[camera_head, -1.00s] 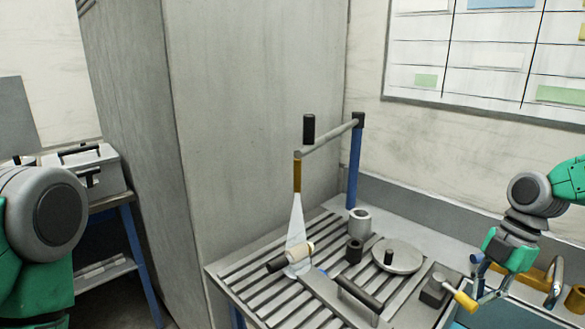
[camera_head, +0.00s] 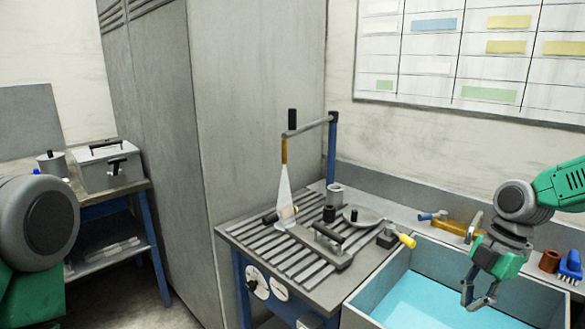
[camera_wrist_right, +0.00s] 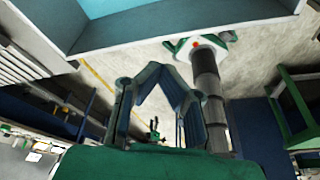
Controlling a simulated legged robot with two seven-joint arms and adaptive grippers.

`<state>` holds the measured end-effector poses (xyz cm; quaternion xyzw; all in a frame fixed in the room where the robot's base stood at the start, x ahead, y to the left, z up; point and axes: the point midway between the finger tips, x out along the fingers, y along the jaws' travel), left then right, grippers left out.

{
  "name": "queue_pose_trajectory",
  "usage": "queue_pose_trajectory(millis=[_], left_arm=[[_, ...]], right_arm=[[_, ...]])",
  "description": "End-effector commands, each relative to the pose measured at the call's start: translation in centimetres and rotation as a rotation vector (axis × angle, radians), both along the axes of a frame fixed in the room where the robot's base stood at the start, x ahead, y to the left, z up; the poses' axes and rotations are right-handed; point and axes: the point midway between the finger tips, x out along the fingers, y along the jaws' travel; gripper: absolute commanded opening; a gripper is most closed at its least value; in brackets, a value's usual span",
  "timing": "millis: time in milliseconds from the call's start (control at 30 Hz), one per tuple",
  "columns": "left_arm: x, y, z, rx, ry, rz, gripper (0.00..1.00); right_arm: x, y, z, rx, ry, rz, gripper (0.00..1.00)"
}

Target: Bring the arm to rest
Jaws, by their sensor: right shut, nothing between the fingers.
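The microscope arm stands on the slatted bench: a blue post (camera_head: 332,150), a grey crossbar (camera_head: 309,126) reaching left, and a gold tube (camera_head: 284,151) hanging at its end. A pale cone of light falls from the tube onto a small cylinder (camera_head: 288,212). My right gripper (camera_head: 478,300) is over the blue basin, apart from the microscope arm and from the yellow-handled part. Its fingers are shut and empty; they also show in the right wrist view (camera_wrist_right: 165,85). Of my left arm only a grey and green link shows at the left edge; its gripper is out of view.
The basin (camera_head: 380,290) with light blue inside fills the lower right. A yellow-ended lever (camera_head: 407,240) sits at the bench's right end. A round plate (camera_head: 362,217) and a black-handled block (camera_head: 328,246) lie on the bench.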

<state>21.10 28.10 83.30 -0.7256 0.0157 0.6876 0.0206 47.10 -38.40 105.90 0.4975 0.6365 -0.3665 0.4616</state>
Motion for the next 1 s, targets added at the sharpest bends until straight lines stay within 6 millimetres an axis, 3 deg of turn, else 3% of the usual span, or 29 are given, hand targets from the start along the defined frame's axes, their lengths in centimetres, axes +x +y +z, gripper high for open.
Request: queue_pose_trajectory(millis=[267, 567, 667, 800, 1000], left_arm=[[0.2, 0.0, 0.0, 0.0, -0.004, 0.0, 0.46], [0.1, 0.0, 0.0, 0.0, -0.002, 0.0, 0.46], [0.1, 0.0, 0.0, 0.0, -0.002, 0.0, 0.46], [0.1, 0.0, 0.0, 0.0, -0.002, 0.0, 0.46], [0.1, 0.0, 0.0, 0.0, -0.002, 0.0, 0.46]], right_arm=[[-1.5, 3.9, -4.6, -0.02, 0.059, -0.199, 0.0], [-6.8, 9.1, -12.3, -0.071, 0.159, -0.597, 0.0], [-10.3, 10.8, -15.8, -0.11, 0.206, -0.808, 0.0], [-16.5, 11.9, -20.1, -0.181, 0.241, -1.162, 0.0], [-23.5, 11.2, -22.4, -0.243, 0.21, -1.547, 0.0]])
